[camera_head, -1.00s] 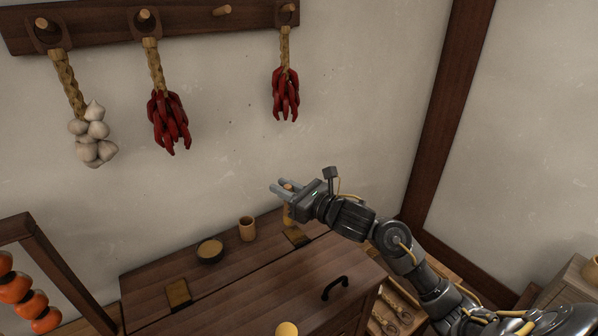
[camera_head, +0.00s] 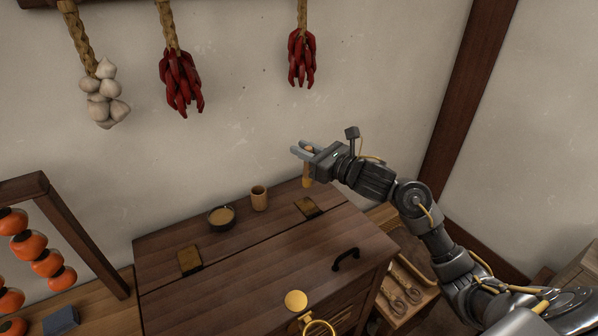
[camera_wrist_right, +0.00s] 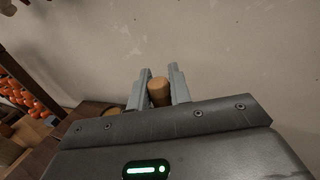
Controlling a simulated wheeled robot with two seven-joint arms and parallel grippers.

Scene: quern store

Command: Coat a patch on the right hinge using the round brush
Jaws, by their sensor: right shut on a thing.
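My right gripper (camera_head: 301,151) is shut on the round brush (camera_head: 307,171), which hangs upright below the fingers. In the right wrist view the brush's wooden handle end (camera_wrist_right: 159,92) shows between the two fingers. The brush is in the air above the back right of the wooden chest, over the right hinge (camera_head: 306,207), with a gap between them. A dark bowl (camera_head: 221,224) with tan content stands on the chest, left of the hinge. My left gripper is out of view.
A wooden cup (camera_head: 259,198) stands between bowl and hinge. A second hinge (camera_head: 190,260) is at the left. The lid (camera_head: 255,268) has a black handle (camera_head: 345,260). The wall is close behind; chillies (camera_head: 302,58) and garlic (camera_head: 104,98) hang there. A persimmon rack (camera_head: 105,235) stands left.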

